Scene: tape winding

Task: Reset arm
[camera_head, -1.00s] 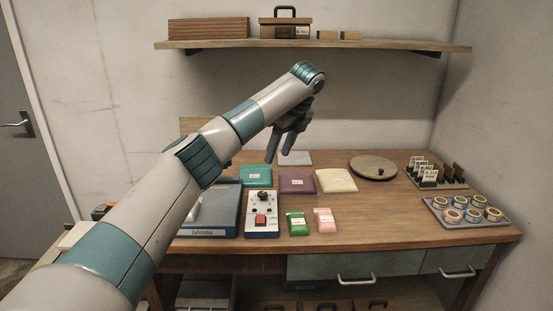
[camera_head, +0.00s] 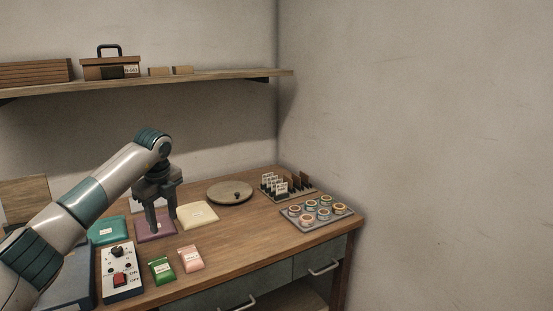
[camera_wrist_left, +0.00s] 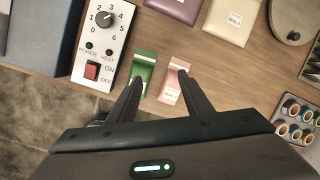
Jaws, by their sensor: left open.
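My left arm comes in from the left in the head view. My left gripper (camera_head: 164,222) points down above the workbench, in front of the purple packet (camera_head: 148,236) and the cream packet (camera_head: 196,214). In the left wrist view its fingers (camera_wrist_left: 158,95) are spread apart with nothing held. The green packet (camera_wrist_left: 143,70) and the pink packet (camera_wrist_left: 174,80) show beyond and between the fingertips, apart from them as far as I can tell. My right gripper is in no view.
A control box (camera_head: 121,272) with a knob and red switch stands left of the small packets. A round disc (camera_head: 229,192), a card rack (camera_head: 287,186) and a tray of tape rolls (camera_head: 317,227) sit at the right. A shelf (camera_head: 210,79) hangs above. Bare wood lies at the front right.

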